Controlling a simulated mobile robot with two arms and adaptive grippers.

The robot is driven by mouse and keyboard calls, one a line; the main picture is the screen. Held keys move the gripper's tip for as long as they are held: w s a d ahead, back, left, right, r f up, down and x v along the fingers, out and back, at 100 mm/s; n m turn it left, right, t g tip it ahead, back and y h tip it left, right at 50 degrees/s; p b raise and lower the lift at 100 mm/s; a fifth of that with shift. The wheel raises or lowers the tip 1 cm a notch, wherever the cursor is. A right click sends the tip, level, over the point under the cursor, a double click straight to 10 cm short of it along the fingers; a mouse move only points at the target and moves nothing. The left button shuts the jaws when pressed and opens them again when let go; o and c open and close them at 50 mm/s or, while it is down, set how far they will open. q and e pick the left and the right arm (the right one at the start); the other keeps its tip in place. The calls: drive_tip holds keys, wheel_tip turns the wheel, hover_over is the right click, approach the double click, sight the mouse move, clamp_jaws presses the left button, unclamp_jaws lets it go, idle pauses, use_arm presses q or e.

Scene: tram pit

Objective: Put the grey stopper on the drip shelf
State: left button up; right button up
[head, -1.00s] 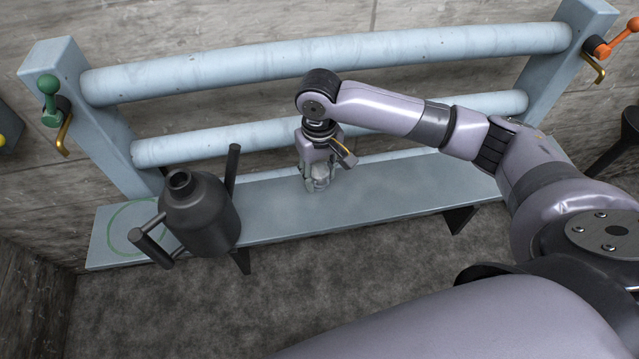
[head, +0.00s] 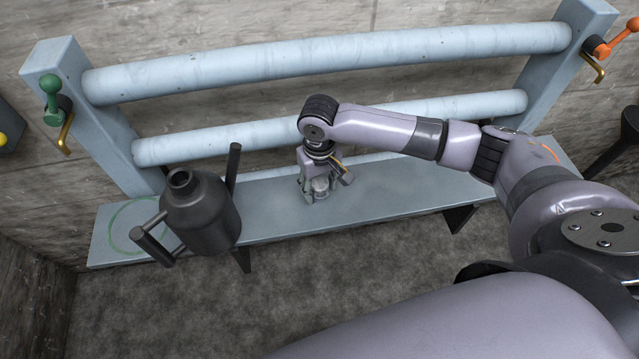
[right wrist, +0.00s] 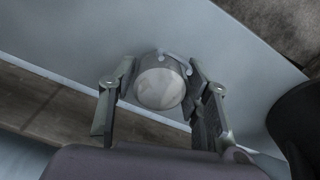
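The drip shelf (head: 400,198) is a long pale blue-grey board below two blue pipes in the head view. My right gripper (head: 318,186) reaches down over the middle of the shelf. The small grey stopper (head: 321,189) is between its fingertips, at or just above the board; I cannot tell whether it touches. In the right wrist view the round pale face of the stopper (right wrist: 160,88) shows between the two fingers (right wrist: 161,75), which are close on both sides of it. The shelf (right wrist: 225,75) lies behind it. My left gripper is not in view.
A dark canister (head: 200,215) with two bar handles stands on the shelf's left part, beside a green ring mark (head: 125,240). A green lever (head: 50,95) and an orange lever (head: 610,45) are on the posts. The shelf right of my gripper is clear.

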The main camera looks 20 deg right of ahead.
sight(319, 183)
drive_tip(key=shift+o, duration=1)
wheel_tip(319, 183, up, 12)
drive_tip(key=b, duration=0.1)
drive_tip(key=shift+r, duration=0.2)
